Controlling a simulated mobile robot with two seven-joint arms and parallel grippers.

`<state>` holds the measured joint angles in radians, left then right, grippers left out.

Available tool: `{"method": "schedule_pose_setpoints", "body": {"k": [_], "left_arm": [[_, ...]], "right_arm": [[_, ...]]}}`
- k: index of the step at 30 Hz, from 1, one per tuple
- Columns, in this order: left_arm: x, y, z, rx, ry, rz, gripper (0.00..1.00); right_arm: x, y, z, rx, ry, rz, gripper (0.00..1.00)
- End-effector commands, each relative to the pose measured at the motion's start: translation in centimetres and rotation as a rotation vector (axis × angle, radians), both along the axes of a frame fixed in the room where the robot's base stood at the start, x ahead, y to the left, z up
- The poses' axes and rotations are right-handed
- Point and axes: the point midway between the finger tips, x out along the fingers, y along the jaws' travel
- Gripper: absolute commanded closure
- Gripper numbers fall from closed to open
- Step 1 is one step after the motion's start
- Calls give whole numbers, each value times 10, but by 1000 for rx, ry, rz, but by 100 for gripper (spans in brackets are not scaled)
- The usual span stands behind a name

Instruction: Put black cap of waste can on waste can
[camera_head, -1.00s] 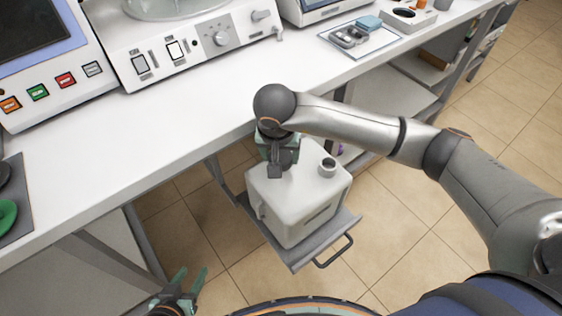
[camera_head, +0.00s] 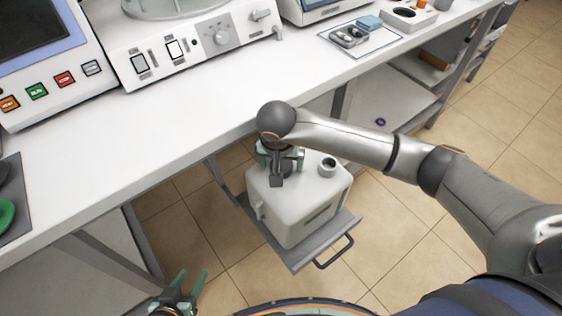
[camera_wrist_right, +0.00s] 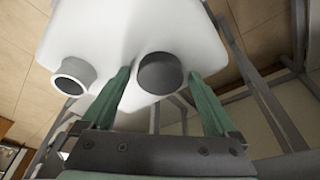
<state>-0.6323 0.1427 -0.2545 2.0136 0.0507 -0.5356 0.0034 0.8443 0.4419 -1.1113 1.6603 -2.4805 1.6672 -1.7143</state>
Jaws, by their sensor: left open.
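The white waste can (camera_head: 290,205) stands on a grey pull-out tray (camera_head: 322,243) below the bench. Its open neck (camera_head: 327,167) is on the right of the top; it also shows in the wrist view (camera_wrist_right: 72,76). The round black cap (camera_wrist_right: 160,72) is at the can's top, beside that neck. I cannot tell how firmly it sits. My right gripper (camera_head: 281,161) is over the can's top, its green fingers spread either side of the cap, with a small gap visible on the left in the wrist view. My left gripper (camera_head: 191,277) is open and empty at the bottom left.
The white bench (camera_head: 190,115) runs behind the can, carrying instruments and a small tray (camera_head: 360,38). A dark leg (camera_head: 224,183) stands left of the can. A purple ring (camera_head: 380,121) lies on the lower shelf (camera_head: 385,100). Tiled floor (camera_head: 400,235) is clear on the right.

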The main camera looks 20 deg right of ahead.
Motion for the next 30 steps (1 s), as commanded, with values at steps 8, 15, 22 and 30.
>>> {"method": "schedule_pose_setpoints", "body": {"k": [8,15,22,30], "left_arm": [[0,1,1,0,-1,1,50],[1,0,7,0,-4,1,50],[5,1,11,-1,-15,2,50],[5,1,11,1,-15,4,50]], "right_arm": [[0,0,0,0,1,0,0],[-4,2,25,1,-4,2,0],[-16,8,75,-1,-5,2,0],[-27,13,113,0,-1,0,0]]}}
